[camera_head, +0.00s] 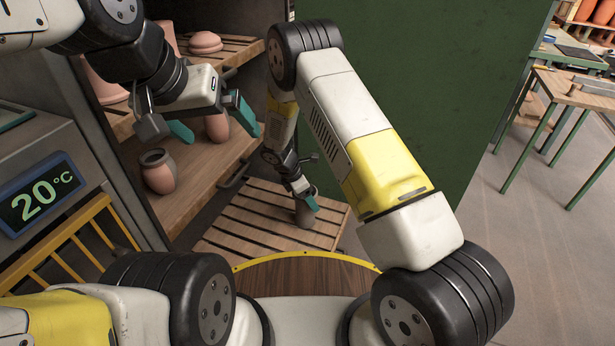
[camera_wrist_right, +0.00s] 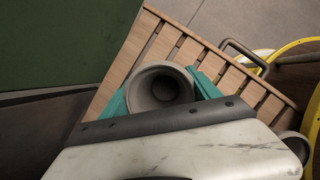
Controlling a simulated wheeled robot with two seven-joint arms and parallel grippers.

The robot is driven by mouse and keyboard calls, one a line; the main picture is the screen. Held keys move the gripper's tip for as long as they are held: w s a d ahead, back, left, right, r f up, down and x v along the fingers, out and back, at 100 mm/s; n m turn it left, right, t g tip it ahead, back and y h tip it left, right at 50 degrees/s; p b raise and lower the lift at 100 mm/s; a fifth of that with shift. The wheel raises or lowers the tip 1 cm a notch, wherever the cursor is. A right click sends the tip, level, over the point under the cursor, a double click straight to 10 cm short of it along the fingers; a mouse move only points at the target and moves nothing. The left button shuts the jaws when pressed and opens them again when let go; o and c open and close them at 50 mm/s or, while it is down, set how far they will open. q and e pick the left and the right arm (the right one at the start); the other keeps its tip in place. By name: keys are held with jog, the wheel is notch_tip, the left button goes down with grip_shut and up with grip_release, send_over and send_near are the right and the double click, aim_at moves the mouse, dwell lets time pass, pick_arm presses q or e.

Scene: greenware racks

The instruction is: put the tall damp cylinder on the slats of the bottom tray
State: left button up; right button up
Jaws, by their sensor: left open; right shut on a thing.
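The tall damp cylinder (camera_head: 304,217) is grey, hollow and open at the top. My right gripper (camera_head: 305,196) is shut on it, over the bottom tray. In the right wrist view the cylinder's round mouth (camera_wrist_right: 160,88) shows between my teal fingers. The bottom tray (camera_head: 238,218) is a pale wooden slatted board low in the rack; its slats also show in the right wrist view (camera_wrist_right: 158,45). The cylinder looks upright; I cannot tell whether its base touches the slats. My left gripper (camera_head: 211,122) is open and empty, in front of the higher shelves.
A reddish jar with a dark rim (camera_head: 158,172) and a terracotta pot (camera_head: 217,128) stand on the tray above. A green panel (camera_head: 420,70) stands right of the rack. The bottom tray's left part looks clear.

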jog(key=o, duration=1.8)
jog(key=shift+o, duration=0.2)
